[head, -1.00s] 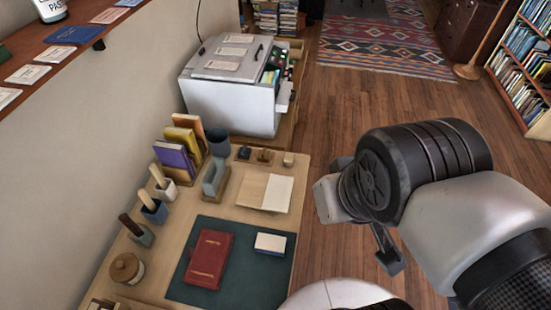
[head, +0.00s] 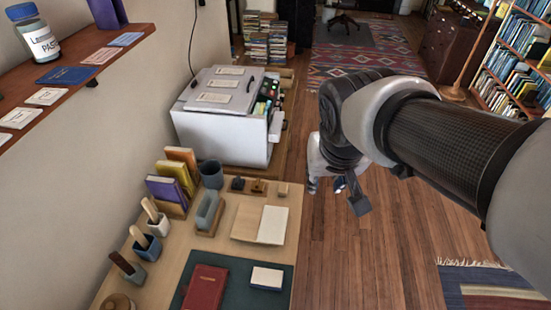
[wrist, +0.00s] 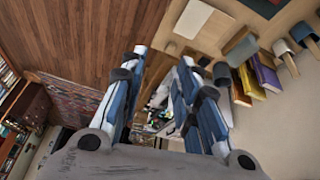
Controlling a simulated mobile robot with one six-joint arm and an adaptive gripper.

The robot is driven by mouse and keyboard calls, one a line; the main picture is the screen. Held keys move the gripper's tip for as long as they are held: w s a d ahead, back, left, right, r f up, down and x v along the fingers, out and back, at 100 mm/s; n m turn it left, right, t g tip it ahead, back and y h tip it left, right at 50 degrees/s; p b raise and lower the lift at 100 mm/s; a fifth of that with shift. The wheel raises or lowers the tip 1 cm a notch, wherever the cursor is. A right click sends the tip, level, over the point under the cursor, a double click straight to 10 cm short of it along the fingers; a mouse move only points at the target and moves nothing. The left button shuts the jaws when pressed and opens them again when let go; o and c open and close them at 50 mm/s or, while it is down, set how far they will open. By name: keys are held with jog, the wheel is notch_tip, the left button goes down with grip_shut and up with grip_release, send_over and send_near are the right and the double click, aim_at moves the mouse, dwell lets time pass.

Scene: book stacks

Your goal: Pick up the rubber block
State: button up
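No object can be surely told as the rubber block. A white block with a blue lower side (head: 267,278) lies on the dark green mat (head: 232,268), right of a red book. My gripper (head: 338,193) is off the desk's right side, over the wooden floor. In the wrist view the two blue-grey fingers of my gripper (wrist: 162,60) are apart, with nothing between them. The white block is not clearly seen there.
The desk (head: 165,270) also bears a red book (head: 205,288), an open notebook (head: 262,223), upright books (head: 172,180) and brush pots (head: 147,246). A white machine (head: 225,115) stands behind it. A wall shelf (head: 90,50) juts out at left.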

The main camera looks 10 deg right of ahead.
jog(key=o, duration=0.4)
jog(key=w+f+m, duration=0.1)
jog(key=w+f, duration=0.4)
jog(key=w, duration=0.7)
jog(key=shift+h, duration=0.3)
jog(key=shift+o, duration=0.4)
jog(key=w+f, duration=0.5)
jog(key=w, duration=0.1)
jog(key=shift+w+a+f+p, duration=0.2)
jog(key=shift+w+a+p, duration=0.05)
jog(key=shift+a+p, duration=0.2)
jog(key=m, duration=0.1)
send_over(283, 188)
jog(key=s+a, duration=0.1)
jog(key=s, duration=0.1)
notch_tip(283, 188, down, 28)
jog(key=shift+w+f+b, duration=0.1)
jog(key=shift+b, duration=0.35)
jog(key=shift+s+b+x, duration=0.2)
jog(key=shift+b+x, duration=0.4)
jog(key=shift+x, duration=2.35)
